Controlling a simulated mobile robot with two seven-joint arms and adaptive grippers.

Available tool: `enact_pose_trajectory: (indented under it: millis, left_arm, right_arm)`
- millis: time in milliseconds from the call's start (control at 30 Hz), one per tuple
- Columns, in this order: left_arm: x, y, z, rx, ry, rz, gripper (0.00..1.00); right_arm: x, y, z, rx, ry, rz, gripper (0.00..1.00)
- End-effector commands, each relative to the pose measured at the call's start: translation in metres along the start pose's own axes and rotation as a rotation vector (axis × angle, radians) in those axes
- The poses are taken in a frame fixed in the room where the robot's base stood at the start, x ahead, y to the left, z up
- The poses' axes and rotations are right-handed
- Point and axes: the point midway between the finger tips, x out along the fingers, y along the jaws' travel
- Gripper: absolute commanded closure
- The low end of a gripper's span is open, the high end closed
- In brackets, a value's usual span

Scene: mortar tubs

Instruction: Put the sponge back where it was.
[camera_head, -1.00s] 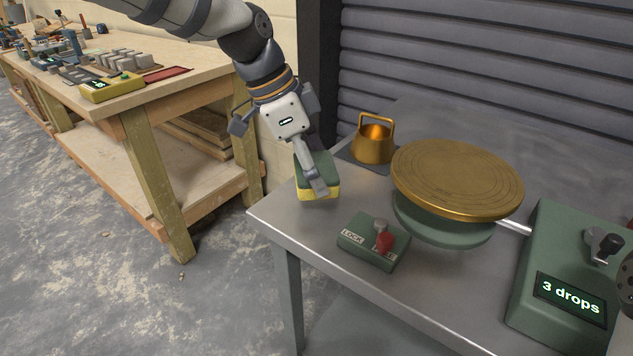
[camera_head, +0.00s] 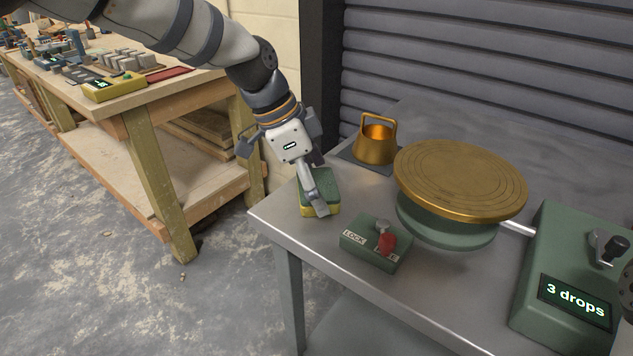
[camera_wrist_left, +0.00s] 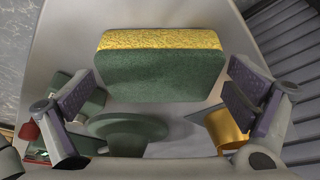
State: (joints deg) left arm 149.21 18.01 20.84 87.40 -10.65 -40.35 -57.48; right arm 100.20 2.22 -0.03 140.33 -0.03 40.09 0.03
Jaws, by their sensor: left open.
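The sponge (camera_head: 331,186), green on top and yellow below, rests flat on the left end of the metal table (camera_head: 288,224), as far as I can tell. My left gripper (camera_head: 318,186) is over it, pointing down. In the left wrist view, the sponge (camera_wrist_left: 160,75) lies between the two open fingers of the left gripper (camera_wrist_left: 160,98), with a gap on each side. In the head view one finger covers part of the sponge, and the far finger is mostly hidden.
A lock box with a red lever (camera_head: 372,245) stands in front of the sponge. A brass pot (camera_head: 375,146) stands behind, on a dark mat. A brass-topped turntable (camera_head: 460,180) and a green box reading "3 drops" (camera_head: 560,270) are to the right. The table's left edge is close.

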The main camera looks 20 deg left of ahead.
Motion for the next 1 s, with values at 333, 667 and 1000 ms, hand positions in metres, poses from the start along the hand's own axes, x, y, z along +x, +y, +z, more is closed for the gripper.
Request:
enact_pose_trajectory:
  millis: [333,667,1000]
  left_arm:
    - [-0.075,-0.001,-0.004,0.002,0.005,-0.008,0.02]
    - [-0.123,0.000,-0.002,0.001,0.001,-0.001,0.02]
    - [-0.123,0.000,-0.002,0.000,-0.001,0.001,0.02]
  right_arm:
    - [-0.011,0.000,-0.006,0.000,0.032,-0.002,0.60]
    - [-0.015,-0.001,-0.009,0.001,0.044,-0.002,0.60]
    - [-0.015,-0.001,-0.009,0.001,0.043,-0.002,0.60]
